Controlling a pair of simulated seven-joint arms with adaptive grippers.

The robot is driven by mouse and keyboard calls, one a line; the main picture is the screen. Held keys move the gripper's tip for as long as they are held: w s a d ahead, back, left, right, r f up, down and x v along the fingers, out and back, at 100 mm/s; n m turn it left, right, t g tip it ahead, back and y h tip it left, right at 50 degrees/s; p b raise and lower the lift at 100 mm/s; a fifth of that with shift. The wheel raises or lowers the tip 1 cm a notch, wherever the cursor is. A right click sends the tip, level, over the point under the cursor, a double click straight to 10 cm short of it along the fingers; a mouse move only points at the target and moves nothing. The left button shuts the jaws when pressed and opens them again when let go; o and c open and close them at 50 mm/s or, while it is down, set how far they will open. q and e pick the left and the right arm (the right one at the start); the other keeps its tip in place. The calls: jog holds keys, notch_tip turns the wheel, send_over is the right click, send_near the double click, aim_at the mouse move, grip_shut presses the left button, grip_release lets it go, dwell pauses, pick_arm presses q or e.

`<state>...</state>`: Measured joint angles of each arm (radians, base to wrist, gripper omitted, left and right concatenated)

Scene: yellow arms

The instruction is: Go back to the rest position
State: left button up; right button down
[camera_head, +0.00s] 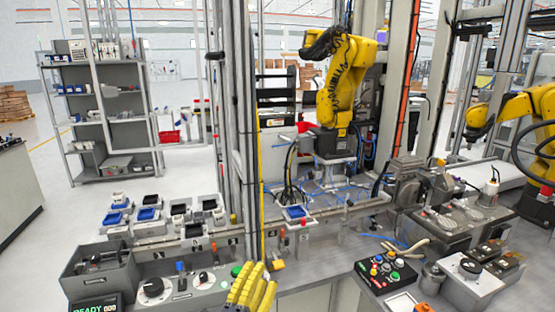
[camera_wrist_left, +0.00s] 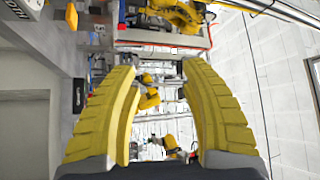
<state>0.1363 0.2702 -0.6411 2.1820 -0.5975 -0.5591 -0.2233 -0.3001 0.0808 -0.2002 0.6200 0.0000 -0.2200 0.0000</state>
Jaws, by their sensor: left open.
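My left gripper (camera_head: 252,288) shows at the bottom middle of the head view, in front of the workbench's front edge. Its yellow ribbed fingers point up. In the left wrist view its two fingers (camera_wrist_left: 158,100) stand wide apart with nothing between them. That view looks past the fingers toward machinery and a white wall. My right gripper is not in view.
The bench holds a grey bin (camera_head: 98,275), a knob panel (camera_head: 180,288), a button box (camera_head: 384,268) and several blue and black trays (camera_head: 148,214). A yellow robot arm (camera_head: 340,85) stands behind. Another yellow arm (camera_head: 520,108) is at right.

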pick_arm(q)
jog(key=s+a+f+n+g+y, duration=0.35)
jog(key=a+f+n+y, duration=0.35)
jog(key=a+f, duration=0.4)
jog(key=s+a+f+n+g+y, duration=0.2)
jog(key=s+a+f+g, duration=0.1)
jog(key=s+a+f, duration=0.4)
jog(key=s+a+f+n+g+y, duration=0.1)
jog(key=s+a+f+g, duration=0.25)
jog(key=s, duration=0.45)
jog(key=s+a+f+n+g+y, duration=0.2)
jog(key=s+a+f, duration=0.35)
jog(key=s, duration=0.25)
jog(key=s+d+f+g+h, duration=0.2)
jog(key=d+f, duration=0.1)
jog(key=f, duration=1.3)
jog(key=s+d+f+g+h, duration=0.1)
jog(key=s+d+f, duration=0.1)
jog(key=f, duration=1.4)
jog(key=s+f+n+g+h, duration=0.1)
jog(key=s+f+n+g, duration=0.2)
jog(key=s+f, duration=1.6)
jog(key=shift+s, duration=0.8)
jog(key=shift+d, duration=0.15)
